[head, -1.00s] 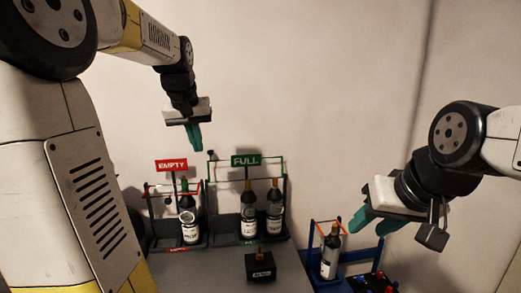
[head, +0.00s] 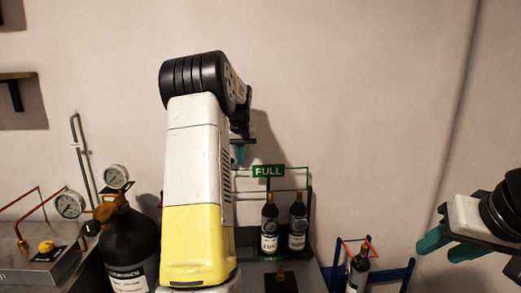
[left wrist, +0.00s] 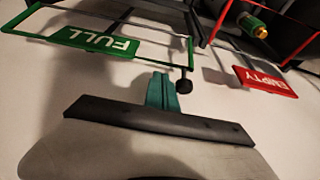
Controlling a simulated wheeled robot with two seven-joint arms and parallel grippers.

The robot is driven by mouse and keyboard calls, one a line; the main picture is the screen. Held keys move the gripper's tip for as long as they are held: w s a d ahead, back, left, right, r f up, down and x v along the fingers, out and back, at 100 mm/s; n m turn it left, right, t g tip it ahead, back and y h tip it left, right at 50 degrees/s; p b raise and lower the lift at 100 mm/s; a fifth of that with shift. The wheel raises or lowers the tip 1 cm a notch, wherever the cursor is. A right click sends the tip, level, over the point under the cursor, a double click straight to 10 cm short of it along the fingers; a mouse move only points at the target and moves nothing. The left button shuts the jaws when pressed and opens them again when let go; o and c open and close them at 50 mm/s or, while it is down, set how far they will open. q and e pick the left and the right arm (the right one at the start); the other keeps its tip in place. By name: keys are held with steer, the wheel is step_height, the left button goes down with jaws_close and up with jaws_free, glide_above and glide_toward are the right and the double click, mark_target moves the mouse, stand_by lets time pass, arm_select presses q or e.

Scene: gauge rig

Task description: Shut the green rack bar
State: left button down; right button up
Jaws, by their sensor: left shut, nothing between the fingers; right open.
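The green rack bar (head: 297,168) belongs to the rack with the green FULL sign (head: 268,171). In the left wrist view its green rail (left wrist: 191,50) runs beside the FULL sign (left wrist: 95,41), with a black knob (left wrist: 184,86) near one end. My left gripper (head: 238,154) is beside the sign, partly hidden by my own arm. Its teal fingers (left wrist: 162,92) are shut and empty, close to the knob; I cannot tell whether they touch it. How far the bar is swung is unclear. My right gripper (head: 448,244) is open and empty at the right.
Two bottles (head: 270,228) (head: 298,225) stand in the FULL rack. A blue stand (head: 392,275) with a bottle (head: 358,270) is at the right. A large dark cylinder (head: 130,245) and gauges (head: 70,204) are at the left. The red EMPTY sign (left wrist: 265,81) is near my left gripper.

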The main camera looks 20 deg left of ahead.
arm_select(q)
steer(key=shift+x, duration=1.15)
steer(key=shift+s, duration=0.1)
